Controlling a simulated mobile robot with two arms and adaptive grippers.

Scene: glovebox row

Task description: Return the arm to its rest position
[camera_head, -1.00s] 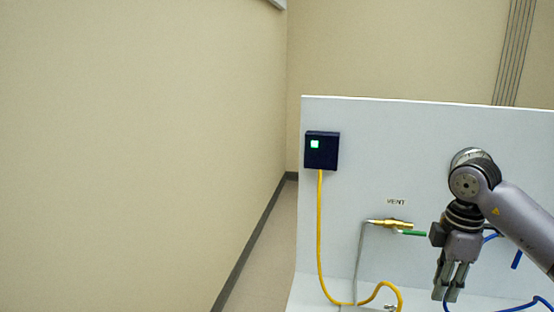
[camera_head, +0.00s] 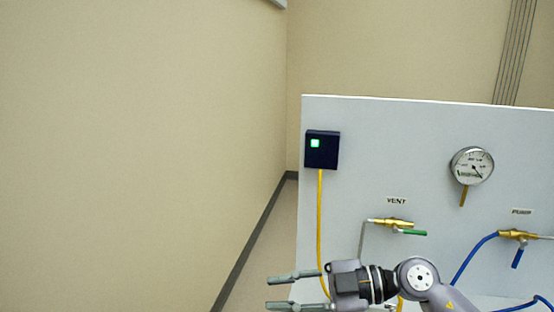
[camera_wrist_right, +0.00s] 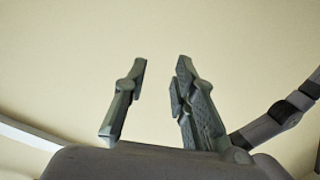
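My right gripper (camera_head: 290,291) is low in the head view, in front of the panel's lower left part, with its fingers pointing left. Its two fingers are apart with nothing between them. The right wrist view also shows the open, empty fingers (camera_wrist_right: 160,85) against a plain beige wall. My right arm (camera_head: 425,285) comes in from the bottom edge of the head view. My left gripper does not show in the head view.
A white panel (camera_head: 400,130) carries a dark box (camera_head: 322,150) with a green light, a round gauge (camera_head: 471,166), a VENT valve (camera_head: 392,223) with green handle and a PUMP valve (camera_head: 518,234) with blue handle. Yellow (camera_head: 320,220) and blue (camera_head: 470,257) hoses hang in front. A beige wall (camera_head: 140,150) stands left.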

